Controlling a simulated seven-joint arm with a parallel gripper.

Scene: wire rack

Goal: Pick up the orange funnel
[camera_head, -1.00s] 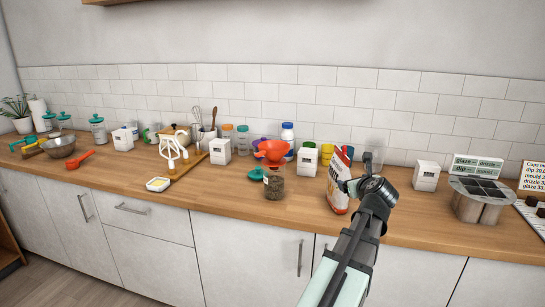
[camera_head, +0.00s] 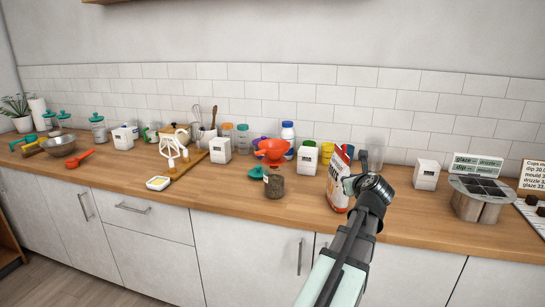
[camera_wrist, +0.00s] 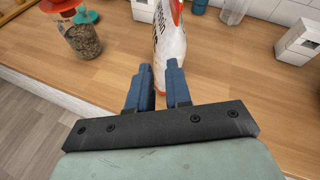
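The orange funnel (camera_head: 272,149) is wide-rimmed and stands around the middle of the counter, just behind a glass jar (camera_head: 274,186) with dark contents. Its lower part is partly hidden by the jar. In the wrist view, part of the funnel (camera_wrist: 60,5) shows at the top left edge, beside the jar (camera_wrist: 84,42). My gripper (camera_wrist: 158,68) is open and empty, its two blue fingers a small gap apart. It is over the counter's front part, right of the funnel and jar, with a flour bag (camera_wrist: 170,38) beyond the fingers. In the head view my wrist hides the fingers.
The flour bag (camera_head: 338,180) stands between the funnel and my arm. A teal lid (camera_head: 256,173) lies left of the jar. White boxes (camera_head: 307,161) and colored cups crowd the back. The wooden counter (camera_head: 235,202) is clear in front.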

